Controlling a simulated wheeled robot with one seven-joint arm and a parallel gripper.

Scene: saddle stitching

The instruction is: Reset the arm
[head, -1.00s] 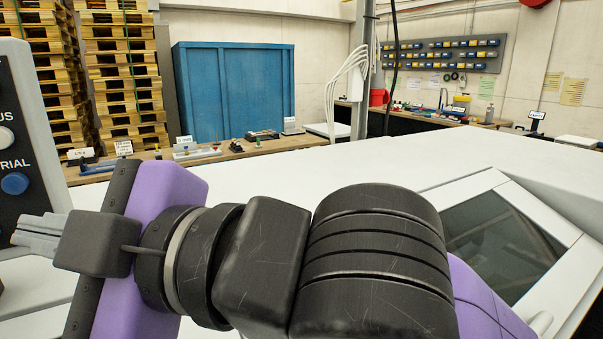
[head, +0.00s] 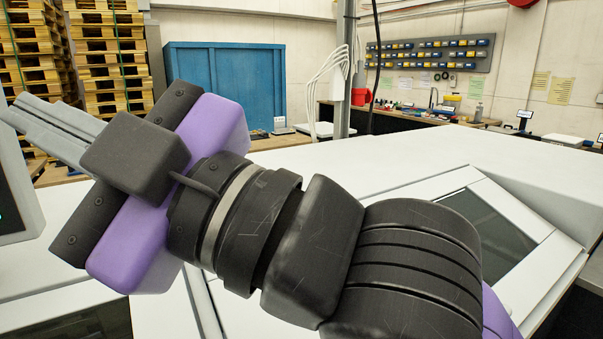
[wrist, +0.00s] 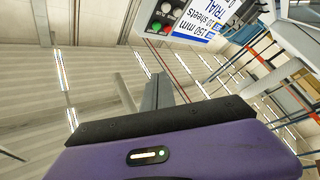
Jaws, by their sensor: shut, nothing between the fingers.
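My gripper (head: 45,122) is in the upper left of the head view, at the end of my black and purple arm. Its grey fingers point left and up, held together with nothing between them. In the wrist view the shut fingers (wrist: 157,92) stand out past the purple gripper body, with the ceiling behind them. The gripper is in the air, touching nothing that I can see.
A large white machine (head: 380,165) with a dark window (head: 480,230) fills the area below and right of my arm. A control panel (head: 12,200) is at the left edge; buttons and a sign (wrist: 195,18) show in the wrist view. Behind stand pallets (head: 108,55) and a blue cabinet (head: 225,85).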

